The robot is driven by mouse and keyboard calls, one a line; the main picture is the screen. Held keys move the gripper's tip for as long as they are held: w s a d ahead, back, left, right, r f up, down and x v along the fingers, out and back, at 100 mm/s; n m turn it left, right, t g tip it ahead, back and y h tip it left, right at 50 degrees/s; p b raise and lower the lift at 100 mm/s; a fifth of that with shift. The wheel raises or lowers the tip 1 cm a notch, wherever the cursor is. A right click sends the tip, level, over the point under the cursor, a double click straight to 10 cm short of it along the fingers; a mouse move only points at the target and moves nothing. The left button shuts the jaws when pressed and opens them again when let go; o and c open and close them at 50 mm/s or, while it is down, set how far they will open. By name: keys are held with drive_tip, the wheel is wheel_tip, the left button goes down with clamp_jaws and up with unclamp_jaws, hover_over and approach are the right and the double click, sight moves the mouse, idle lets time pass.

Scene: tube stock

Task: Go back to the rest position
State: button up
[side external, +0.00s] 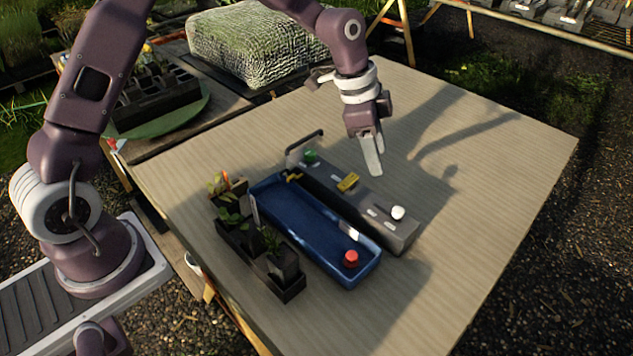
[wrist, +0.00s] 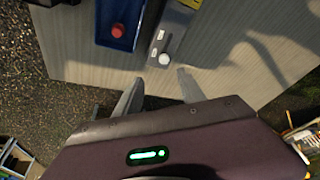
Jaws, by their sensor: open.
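My gripper (side external: 375,160) is in the air above the table, over the right side of the grey block. Its fingers point down, apart and with nothing between them. In the wrist view my gripper (wrist: 157,88) also shows two parted fingers with bare table beyond. The grey block (side external: 398,240) has a white knob (side external: 398,213), a yellow piece (side external: 348,182) and a green piece (side external: 310,156) on top. The blue tray (side external: 330,258) lies beside it, with a red round piece (side external: 351,258) at its near end.
A black planter (side external: 292,290) with small potted plants stands left of the tray. A thin dark handle (side external: 305,140) rises at the block's far end. The wooden table (side external: 490,190) is clear on the right. A textured bale (side external: 262,45) stands behind.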

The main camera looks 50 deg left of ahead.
drive_tip(key=s+a+r+n+t+y, duration=0.1)
drive_tip(key=s+a+r+n+y, duration=0.2)
drive_tip(key=s+r, duration=0.75)
drive_tip(key=s+a+r+n+t, duration=0.1)
drive_tip(key=s+a+r+n, duration=0.1)
drive_tip(key=s, duration=0.8)
drive_tip(key=s+a+r+n+t, duration=0.1)
drive_tip(key=s+a+n, duration=0.3)
drive_tip(key=s, duration=0.7)
drive_tip(key=shift+s+a+r+n, duration=0.25)
drive_tip(key=shift+r+n, duration=0.4)
drive_tip(key=shift+n, duration=0.55)
drive_tip(key=shift+o, duration=0.2)
